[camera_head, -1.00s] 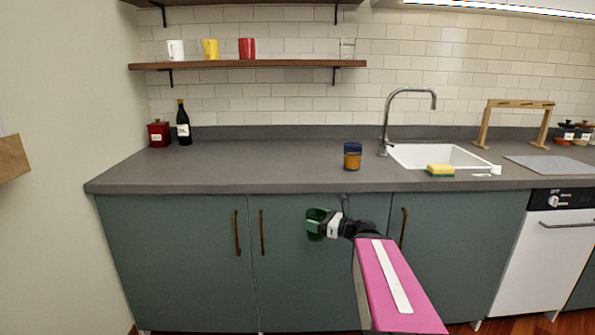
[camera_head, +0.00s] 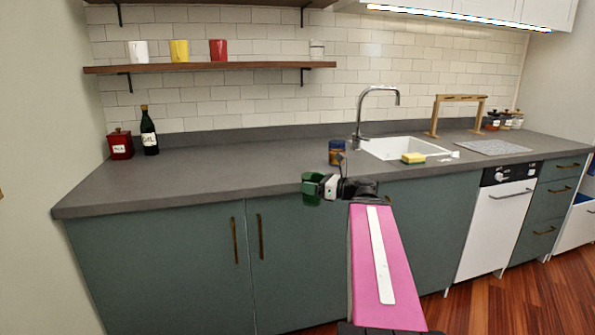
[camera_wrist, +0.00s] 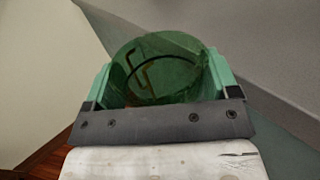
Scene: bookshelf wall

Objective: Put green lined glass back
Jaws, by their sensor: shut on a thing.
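My gripper (camera_head: 313,188) is shut on a green see-through glass (camera_head: 309,191), held in front of the counter's front edge, just below the counter top in the head view. In the wrist view the green glass (camera_wrist: 160,68) sits between the two pale green fingers, with dark handles showing through it. On the wall shelf (camera_head: 260,66) stand a white mug (camera_head: 138,52), a yellow mug (camera_head: 180,51), a red mug (camera_head: 218,50) and a clear glass (camera_head: 316,49) at the right end.
A blue and amber glass (camera_head: 336,152) stands on the grey counter (camera_head: 220,165) near the sink (camera_head: 400,148). A yellow sponge (camera_head: 413,158) lies at the sink's front. A dark bottle (camera_head: 149,132) and red canister (camera_head: 120,144) stand at left. The counter's middle left is clear.

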